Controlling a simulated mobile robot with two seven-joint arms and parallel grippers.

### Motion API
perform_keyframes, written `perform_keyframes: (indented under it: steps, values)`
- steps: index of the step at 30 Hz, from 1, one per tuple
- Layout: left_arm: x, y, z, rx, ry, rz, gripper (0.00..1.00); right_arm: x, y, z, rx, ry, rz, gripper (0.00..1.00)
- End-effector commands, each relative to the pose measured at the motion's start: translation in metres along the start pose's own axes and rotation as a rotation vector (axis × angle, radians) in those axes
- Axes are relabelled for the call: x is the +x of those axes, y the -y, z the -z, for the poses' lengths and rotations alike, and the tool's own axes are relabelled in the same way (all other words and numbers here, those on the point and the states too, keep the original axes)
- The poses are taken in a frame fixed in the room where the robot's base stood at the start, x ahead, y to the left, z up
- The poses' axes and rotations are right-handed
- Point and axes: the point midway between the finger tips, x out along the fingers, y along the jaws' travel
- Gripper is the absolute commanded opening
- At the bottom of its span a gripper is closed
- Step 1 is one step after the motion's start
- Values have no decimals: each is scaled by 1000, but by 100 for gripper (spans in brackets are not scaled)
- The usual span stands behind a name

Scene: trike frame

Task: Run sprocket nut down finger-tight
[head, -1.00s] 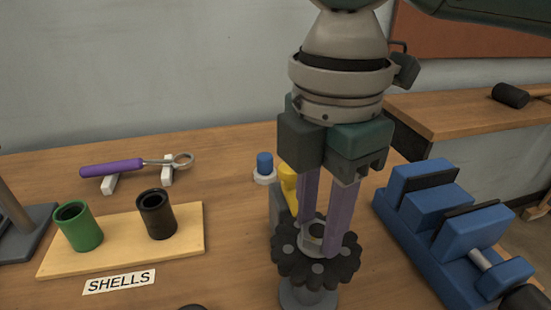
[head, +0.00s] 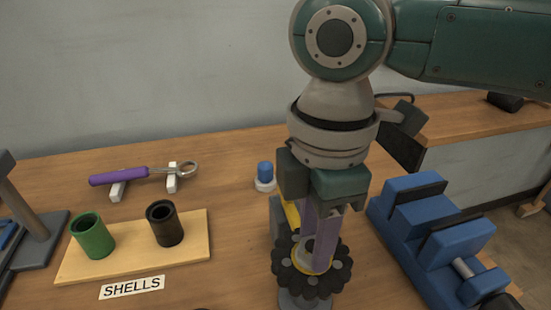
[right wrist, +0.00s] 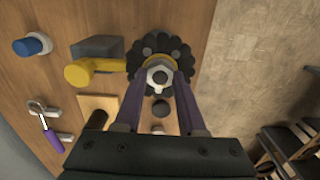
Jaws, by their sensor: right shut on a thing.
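The dark, lobed sprocket (head: 284,277) sits level on a grey post (head: 300,300) near the front of the bench. The pale hex nut (right wrist: 157,77) is at the sprocket's centre in the right wrist view. A yellow ring (right wrist: 149,60) shows beside the nut, on the sprocket. My right gripper (head: 315,258) comes down from above, its two purple fingers shut on the nut. In the right wrist view the fingers (right wrist: 159,82) lie on either side of it. The nut's threads are hidden. My left gripper is not in view.
A yellow arm on a grey block (right wrist: 95,48) stands close beside the sprocket. A blue vise (head: 425,235) is at right. A blue-capped piece (head: 265,172), a purple-handled wrench (head: 120,177), and green (head: 92,237) and black (head: 165,224) shells on a board stand left.

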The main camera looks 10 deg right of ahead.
Motion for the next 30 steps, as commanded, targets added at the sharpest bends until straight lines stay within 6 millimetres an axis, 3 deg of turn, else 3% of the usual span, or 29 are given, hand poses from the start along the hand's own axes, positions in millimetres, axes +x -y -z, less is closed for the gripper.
perform_keyframes:
  steps: [3,4,12,22,30]
  values:
    - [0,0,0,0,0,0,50,-1,0,1,-2,-1,0,0]
    - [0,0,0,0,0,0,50,-1,0,1,-3,-2,0,42]
    - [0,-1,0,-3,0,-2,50,0,0,0,-4,-1,0,70]
    - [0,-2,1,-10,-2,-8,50,-8,-1,1,-4,-3,-2,70]
    - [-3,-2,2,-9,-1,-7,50,-60,-1,0,-4,-2,-5,70]
